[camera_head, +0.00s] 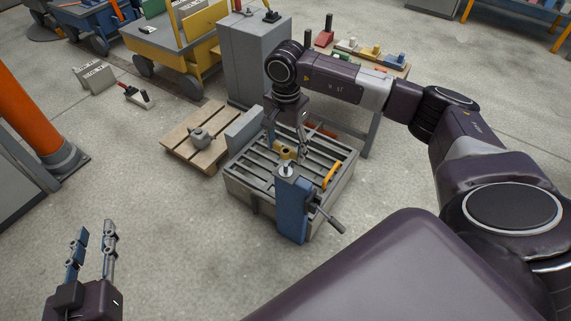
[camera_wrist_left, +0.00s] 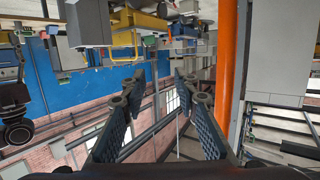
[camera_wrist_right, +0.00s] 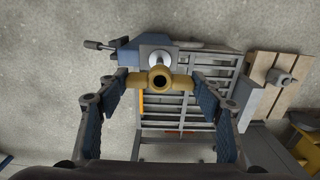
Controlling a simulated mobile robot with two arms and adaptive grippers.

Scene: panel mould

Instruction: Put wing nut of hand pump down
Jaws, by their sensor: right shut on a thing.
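The brass wing nut (camera_wrist_right: 160,80) is between the fingertips of my right gripper (camera_wrist_right: 158,84), which is shut on its two wings. It also shows in the head view (camera_head: 287,153), just behind the top of the blue hand pump (camera_head: 291,208). The pump stands at the near edge of a grey slatted frame and has a dark crank handle at its right. In the right wrist view, the pump's round silver top (camera_wrist_right: 160,60) is partly hidden behind the nut. I cannot tell whether they touch. My left gripper (camera_head: 95,240) is open and empty, away at lower left.
The slatted frame (camera_head: 240,182) has a yellow bar (camera_head: 332,174) on it. A wooden pallet (camera_head: 177,137) with a grey fitting (camera_head: 201,138) lies left of it. A grey cabinet (camera_head: 252,60) stands behind. The floor at left is mostly clear, with an orange post (camera_head: 30,115).

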